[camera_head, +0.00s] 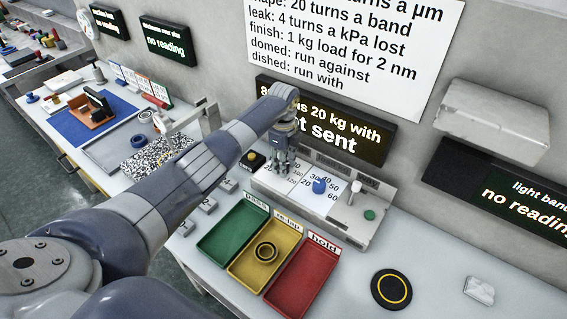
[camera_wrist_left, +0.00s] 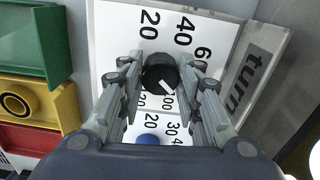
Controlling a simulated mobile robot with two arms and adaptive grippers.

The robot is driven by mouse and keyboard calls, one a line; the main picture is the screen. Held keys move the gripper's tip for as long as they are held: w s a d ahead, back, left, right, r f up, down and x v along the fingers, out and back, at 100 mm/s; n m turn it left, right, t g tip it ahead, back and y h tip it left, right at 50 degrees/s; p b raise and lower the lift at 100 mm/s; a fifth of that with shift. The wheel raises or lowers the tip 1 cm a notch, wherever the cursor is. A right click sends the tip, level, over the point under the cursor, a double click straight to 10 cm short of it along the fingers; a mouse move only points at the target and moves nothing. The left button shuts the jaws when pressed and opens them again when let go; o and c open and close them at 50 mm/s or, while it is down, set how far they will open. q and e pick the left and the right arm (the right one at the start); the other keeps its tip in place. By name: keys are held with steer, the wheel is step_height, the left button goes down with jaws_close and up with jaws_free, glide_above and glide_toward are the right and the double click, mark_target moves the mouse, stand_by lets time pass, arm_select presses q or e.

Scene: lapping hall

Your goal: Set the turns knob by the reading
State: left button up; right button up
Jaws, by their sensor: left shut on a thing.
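The control panel (camera_head: 335,225) stands against the wall, with numbered dials. My left gripper (camera_head: 281,163) reaches down onto its left dial and hides the knob in the head view. In the left wrist view, the left gripper (camera_wrist_left: 160,85) is shut on a black knob (camera_wrist_left: 158,70) with a white pointer mark. The mark points toward the lower right of that picture. Numbers 20, 40 and 60 show around it, and a label reading "turn" (camera_wrist_left: 238,85) is partly cut off. A blue knob (camera_head: 319,186) sits on the neighbouring dial. The right gripper is not in view.
A wall display (camera_head: 345,140) reads "is 20 kg with" and "t sent", partly hidden by my arm. Green (camera_head: 222,250), yellow and red (camera_head: 308,285) trays stand in front; a dark ring (camera_head: 266,252) lies in the yellow one. A lever and green button sit at the panel's right.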

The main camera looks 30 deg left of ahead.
arm_select(q)
steer(key=m, duration=0.5)
steer(key=shift+b, duration=0.3)
steer(key=shift+m, duration=0.3)
steer(key=o, duration=1)
steer(key=shift+o, duration=0.2)
steer(key=shift+r, duration=0.15)
step_height(320, 180, up, 12)
